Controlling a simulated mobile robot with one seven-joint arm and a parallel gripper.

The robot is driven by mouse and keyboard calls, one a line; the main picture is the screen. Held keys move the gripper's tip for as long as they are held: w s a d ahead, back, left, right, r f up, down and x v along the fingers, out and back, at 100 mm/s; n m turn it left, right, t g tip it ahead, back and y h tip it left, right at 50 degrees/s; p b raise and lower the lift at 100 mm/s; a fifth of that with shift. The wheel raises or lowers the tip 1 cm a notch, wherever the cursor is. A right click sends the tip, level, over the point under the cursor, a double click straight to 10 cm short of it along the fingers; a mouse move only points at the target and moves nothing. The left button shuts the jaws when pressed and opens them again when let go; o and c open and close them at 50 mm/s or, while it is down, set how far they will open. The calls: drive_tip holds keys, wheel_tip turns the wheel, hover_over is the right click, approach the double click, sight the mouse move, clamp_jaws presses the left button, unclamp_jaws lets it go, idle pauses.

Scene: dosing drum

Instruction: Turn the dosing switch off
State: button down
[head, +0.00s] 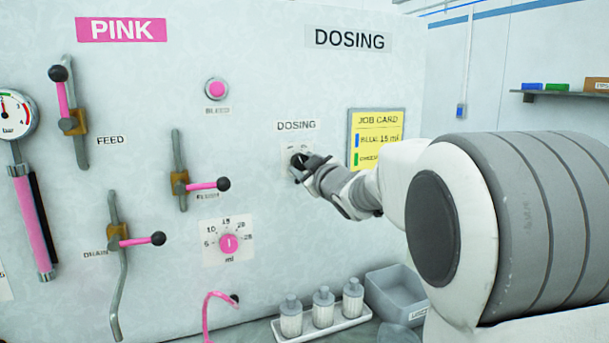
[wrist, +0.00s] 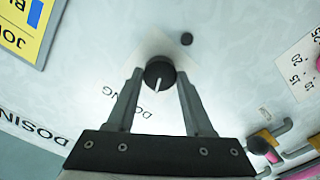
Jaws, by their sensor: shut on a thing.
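The dosing switch is a round black knob (wrist: 159,72) with a white pointer line, on a pale plate under the "DOSING" label (head: 296,126). My gripper (head: 300,163) reaches it from the right in the head view and hides most of it. In the wrist view my gripper (wrist: 159,82) has one finger on each side of the knob, shut on it. The pointer line there runs toward the bottom of the picture, leaning slightly left. The plate's position markings are mostly hidden, so I cannot read the setting.
Left of the switch are a lever valve (head: 180,180), a pink round button (head: 216,88) and a pink ml dial (head: 229,243). A yellow job card (head: 377,138) hangs to the right. Below stand several bottles (head: 323,308) on a tray and a grey bin (head: 395,290).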

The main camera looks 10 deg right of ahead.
drive_tip(key=shift+n+b, duration=0.3)
drive_tip(key=shift+n, duration=0.2)
drive_tip(key=shift+c, duration=1.4)
unclamp_jaws()
drive_tip(key=shift+s, duration=0.1)
drive_tip(key=s+d, duration=0.3)
drive_tip(key=s, duration=1.4)
drive_tip(key=shift+d, duration=0.2)
